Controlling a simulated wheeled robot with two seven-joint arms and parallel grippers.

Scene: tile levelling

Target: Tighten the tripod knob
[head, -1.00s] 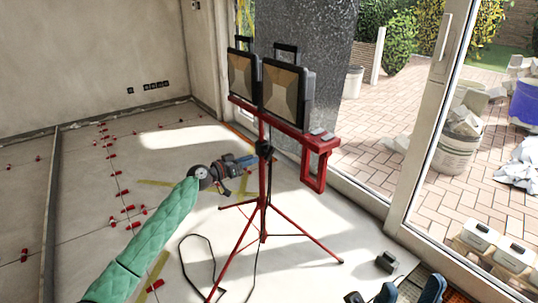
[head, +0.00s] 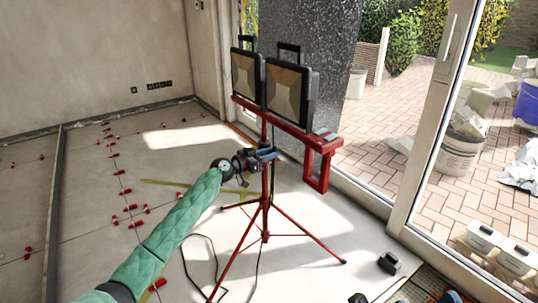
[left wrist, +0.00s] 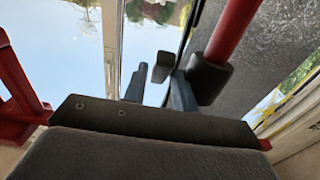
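The red tripod (head: 266,222) stands on the floor with its legs spread and carries two floodlights. In the left wrist view its red pole (left wrist: 232,32) runs into a dark collar (left wrist: 207,76). The small dark knob (left wrist: 161,66) sticks out beside the collar. My left gripper (head: 268,154) is at the pole at collar height, and it hides the knob in the head view. In the left wrist view its two blue-grey fingers (left wrist: 160,84) are apart, with the knob showing between their tips; I cannot tell whether they touch it. My right gripper is not in view.
Two floodlights (head: 290,86) sit on the red crossbar (head: 290,128) above my gripper. A black cable (head: 214,258) lies on the floor by the legs. Red tile clips (head: 115,170) dot the floor at left. A glass door frame (head: 425,140) stands at right.

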